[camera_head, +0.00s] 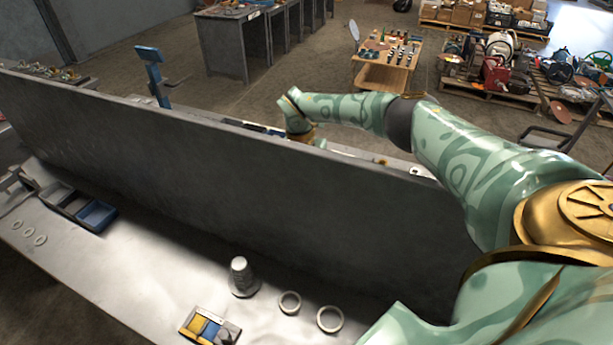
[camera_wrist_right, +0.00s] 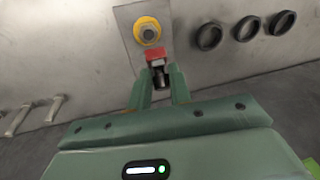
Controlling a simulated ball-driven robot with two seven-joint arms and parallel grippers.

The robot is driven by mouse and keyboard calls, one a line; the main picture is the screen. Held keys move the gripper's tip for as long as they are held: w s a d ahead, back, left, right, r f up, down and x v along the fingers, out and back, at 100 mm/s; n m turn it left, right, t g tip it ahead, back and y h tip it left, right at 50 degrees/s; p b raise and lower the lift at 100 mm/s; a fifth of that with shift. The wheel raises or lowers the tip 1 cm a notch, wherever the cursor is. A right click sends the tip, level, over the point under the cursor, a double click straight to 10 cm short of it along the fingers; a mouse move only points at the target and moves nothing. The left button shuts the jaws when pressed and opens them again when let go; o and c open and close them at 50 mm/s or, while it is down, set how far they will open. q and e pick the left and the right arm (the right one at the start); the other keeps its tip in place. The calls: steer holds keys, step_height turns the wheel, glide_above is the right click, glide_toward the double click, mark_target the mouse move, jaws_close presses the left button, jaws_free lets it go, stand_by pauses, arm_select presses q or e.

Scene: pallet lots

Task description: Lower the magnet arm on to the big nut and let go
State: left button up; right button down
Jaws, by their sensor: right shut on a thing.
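My right gripper (camera_wrist_right: 161,86) is shut on the magnet arm (camera_wrist_right: 155,55), which shows as a red block on a dark metal piece between the green fingers. Just beyond the red block is a round yellow piece with a grey centre, which looks like the big nut (camera_wrist_right: 149,32), on a pale plate. The red block is very close to its near edge; I cannot tell whether they touch. In the head view my right arm reaches over the grey partition, which hides the gripper, magnet arm and nut. My left gripper is out of view.
The tall grey partition (camera_head: 240,190) crosses the bench. On its near side are a grey stepped cylinder (camera_head: 241,275), two pale rings and a small tray (camera_head: 209,327). In the wrist view, several dark rings (camera_wrist_right: 247,28) lie right of the plate and pale bars (camera_wrist_right: 55,108) lie left.

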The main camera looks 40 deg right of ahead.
steer(key=shift+d, duration=0.25)
steer(key=c, duration=1.3)
jaws_free()
steer(key=shift+f, duration=0.1)
steer(key=shift+r, duration=0.2)
steer(key=p+v, duration=0.2)
steer(key=v, duration=1.4)
steer(key=shift+w, duration=0.15)
